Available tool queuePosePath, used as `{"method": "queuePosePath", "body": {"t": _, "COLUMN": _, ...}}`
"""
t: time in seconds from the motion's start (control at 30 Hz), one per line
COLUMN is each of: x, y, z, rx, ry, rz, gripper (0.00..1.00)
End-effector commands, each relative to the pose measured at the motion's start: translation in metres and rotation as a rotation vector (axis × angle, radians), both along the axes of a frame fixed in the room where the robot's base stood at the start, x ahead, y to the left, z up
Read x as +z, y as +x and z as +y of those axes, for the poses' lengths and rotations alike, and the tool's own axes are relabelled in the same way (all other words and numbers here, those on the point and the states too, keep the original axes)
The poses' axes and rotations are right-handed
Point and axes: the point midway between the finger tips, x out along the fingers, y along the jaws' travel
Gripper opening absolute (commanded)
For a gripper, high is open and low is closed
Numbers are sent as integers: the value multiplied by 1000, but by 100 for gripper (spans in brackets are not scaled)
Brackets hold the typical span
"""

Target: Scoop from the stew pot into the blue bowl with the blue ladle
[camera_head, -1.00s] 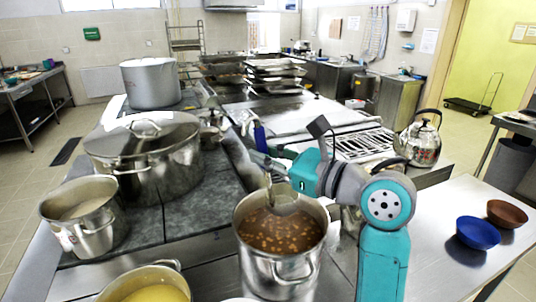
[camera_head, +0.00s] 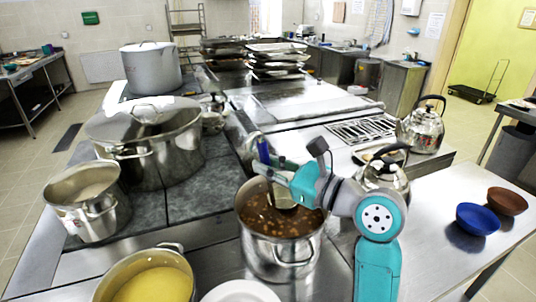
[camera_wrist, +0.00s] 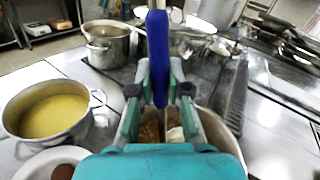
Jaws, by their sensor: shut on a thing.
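The stew pot (camera_head: 279,258) is a steel pot of brown stew with lighter chunks, at the front centre in the head view. My gripper (camera_head: 283,172) is over its far side, shut on the ladle's blue handle (camera_head: 263,150). The handle also stands between the fingers in the wrist view (camera_wrist: 158,55). The ladle's metal cup (camera_head: 283,195) is inside the pot opening; I cannot tell how deep it sits in the stew. In the wrist view my gripper (camera_wrist: 158,95) hides much of the pot. The blue bowl (camera_head: 478,219) sits on the right counter and looks empty.
A brown bowl (camera_head: 507,201) is beside the blue bowl. A pot of yellow soup (camera_head: 150,286) and a white plate (camera_head: 240,292) are at the front. A lidded pot (camera_head: 145,140) and an open pot (camera_head: 88,205) stand left. Kettles (camera_head: 421,130) stand near my arm. The right counter has bare room.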

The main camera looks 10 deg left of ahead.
Motion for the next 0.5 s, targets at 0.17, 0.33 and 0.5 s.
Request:
{"method": "queuePosePath", "body": {"t": 0.17, "x": -16, "y": 0, "z": 0, "rx": 0, "ry": 0, "rz": 1, "gripper": 0}}
{"method": "queuePosePath", "body": {"t": 0.33, "x": -31, "y": 0, "z": 0, "rx": 1, "ry": 1, "rz": 2, "gripper": 0}}
{"method": "queuePosePath", "body": {"t": 0.5, "x": -45, "y": 0, "z": 0, "rx": 0, "ry": 0, "rz": 2, "gripper": 0}}
